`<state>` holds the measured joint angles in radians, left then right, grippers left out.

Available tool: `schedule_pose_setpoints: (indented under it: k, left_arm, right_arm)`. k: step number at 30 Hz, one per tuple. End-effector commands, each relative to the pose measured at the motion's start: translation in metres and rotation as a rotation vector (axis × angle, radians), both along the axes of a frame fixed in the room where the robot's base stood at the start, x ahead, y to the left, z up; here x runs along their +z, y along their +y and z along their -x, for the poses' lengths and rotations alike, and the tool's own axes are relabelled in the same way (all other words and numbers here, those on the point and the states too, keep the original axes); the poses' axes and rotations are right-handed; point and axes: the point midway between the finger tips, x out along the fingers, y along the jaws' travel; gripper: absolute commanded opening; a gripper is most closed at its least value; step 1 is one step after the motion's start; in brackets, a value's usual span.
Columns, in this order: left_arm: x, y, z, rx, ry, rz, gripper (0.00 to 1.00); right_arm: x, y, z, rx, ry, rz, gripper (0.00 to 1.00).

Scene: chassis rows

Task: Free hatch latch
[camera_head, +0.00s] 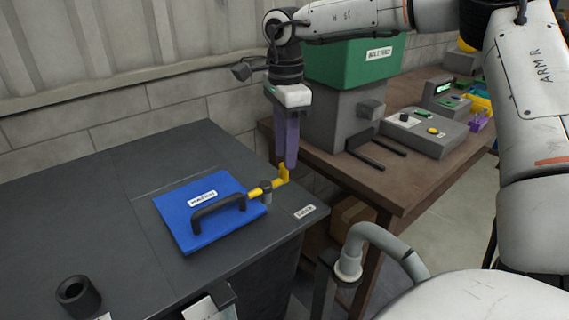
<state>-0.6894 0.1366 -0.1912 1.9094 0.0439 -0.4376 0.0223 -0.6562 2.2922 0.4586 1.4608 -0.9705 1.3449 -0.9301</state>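A blue hatch panel (185,228) with a black handle (216,204) and a white label lies on the dark grey cabinet top. A yellow latch (255,191) with an upturned end reaches over the hatch's right edge at a dark pivot post (266,190). My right gripper (291,165) points down with purple fingers, its tips at or just above the latch's upturned end. I cannot tell whether they touch it. The fingers overlap in this view, so their opening is unclear. My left gripper is not in view.
A black ring-shaped part (78,295) sits at the cabinet's front left. A brown table (385,191) to the right holds a grey-and-green machine (341,66) and a grey control box (428,133). A grey wall stands behind. The cabinet top left of the hatch is clear.

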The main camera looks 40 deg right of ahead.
Motion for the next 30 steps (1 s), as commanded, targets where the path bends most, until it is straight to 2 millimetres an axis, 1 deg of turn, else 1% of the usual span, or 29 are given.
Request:
schedule_pose_setpoints:
  k: [1,3,6,9,12,19,25,26,30]
  left_arm:
    - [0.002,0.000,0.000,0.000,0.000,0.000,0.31]
    - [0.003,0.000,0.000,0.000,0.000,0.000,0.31]
    - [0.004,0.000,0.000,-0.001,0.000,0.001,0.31]
    - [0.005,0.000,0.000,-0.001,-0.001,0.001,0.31]
    - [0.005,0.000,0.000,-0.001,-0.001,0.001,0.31]
    - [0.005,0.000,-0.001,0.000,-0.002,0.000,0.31]
    - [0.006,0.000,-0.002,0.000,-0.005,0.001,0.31]
    - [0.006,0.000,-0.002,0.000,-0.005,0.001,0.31]
    - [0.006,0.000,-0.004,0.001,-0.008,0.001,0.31]
  right_arm:
    - [-0.009,0.000,0.001,0.001,0.005,-0.001,0.35]
    - [-0.020,0.000,0.001,0.000,0.002,-0.002,0.35]
    - [-0.032,0.000,0.000,0.000,0.002,-0.001,0.35]
    - [-0.040,0.000,0.000,0.000,0.000,-0.001,0.35]
    - [-0.043,0.000,0.000,0.000,-0.001,-0.002,0.35]
    - [-0.043,0.000,0.000,-0.001,-0.002,-0.001,0.35]
    - [-0.043,0.000,0.000,-0.001,-0.002,-0.001,0.01]
    - [-0.043,0.000,0.000,-0.001,-0.002,-0.001,0.00]
    - [-0.043,0.000,0.000,-0.003,-0.003,-0.001,0.00]
